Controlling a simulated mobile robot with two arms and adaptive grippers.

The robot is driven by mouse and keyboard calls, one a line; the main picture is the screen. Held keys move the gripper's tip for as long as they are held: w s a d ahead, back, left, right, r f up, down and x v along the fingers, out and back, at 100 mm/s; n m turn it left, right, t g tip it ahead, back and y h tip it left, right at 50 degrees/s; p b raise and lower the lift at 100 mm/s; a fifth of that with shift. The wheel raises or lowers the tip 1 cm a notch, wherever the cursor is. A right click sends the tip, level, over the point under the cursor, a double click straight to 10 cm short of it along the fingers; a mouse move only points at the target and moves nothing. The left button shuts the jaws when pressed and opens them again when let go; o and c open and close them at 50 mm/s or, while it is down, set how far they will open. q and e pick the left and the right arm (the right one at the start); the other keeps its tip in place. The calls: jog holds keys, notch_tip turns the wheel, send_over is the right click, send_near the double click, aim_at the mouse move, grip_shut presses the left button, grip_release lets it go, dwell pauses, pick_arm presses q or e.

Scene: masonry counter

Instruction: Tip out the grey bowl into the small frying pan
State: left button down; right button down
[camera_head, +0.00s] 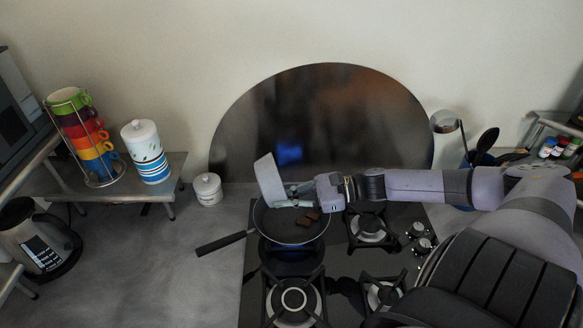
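The small frying pan (283,232) is dark and sits on a back burner of the hob, its handle pointing left. A few brown chunks (307,219) lie inside it on the right. The grey bowl (268,176) is tilted steeply, nearly on its side, above the pan's back left part. My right gripper (287,197) reaches in from the right and is shut on the bowl's lower edge. The inside of the bowl is turned mostly out of sight, so I cannot tell if anything is left in it. My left gripper is not in view.
The black hob (347,270) has other bare burners. A small white lidded jar (208,189) stands behind the pan handle. A mug rack (85,138) and a striped canister (147,152) stand on the left shelf.

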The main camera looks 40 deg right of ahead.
jog(key=shift+w+a+f+b, duration=0.1)
jog(key=shift+w+a+b, duration=0.05)
jog(key=shift+a+b, duration=0.2)
jog(key=w+a+f+g+h+b, duration=0.1)
jog(key=a+g+h+b, duration=0.1)
jog(key=b, duration=0.5)
jog(key=w+a+f+n+g+h+b, duration=0.1)
jog(key=w+a+g+h+b, duration=0.1)
jog(key=a+h+b, duration=0.2)
jog(key=w+a+f+n+g+h+b, duration=0.1)
jog(key=w+a+f+g+h+b, duration=0.1)
jog(key=h+b, duration=0.4)
jog(key=shift+a+g+b, duration=0.5)
jog(key=shift+a+b, duration=0.35)
jog(key=shift+b, duration=1.45)
jog(key=shift+w+a+r+h, duration=0.2)
jog(key=shift+a+r+h, duration=0.1)
jog(key=shift+h, duration=0.1)
jog(key=shift+g, duration=0.3)
dwell(0.5)
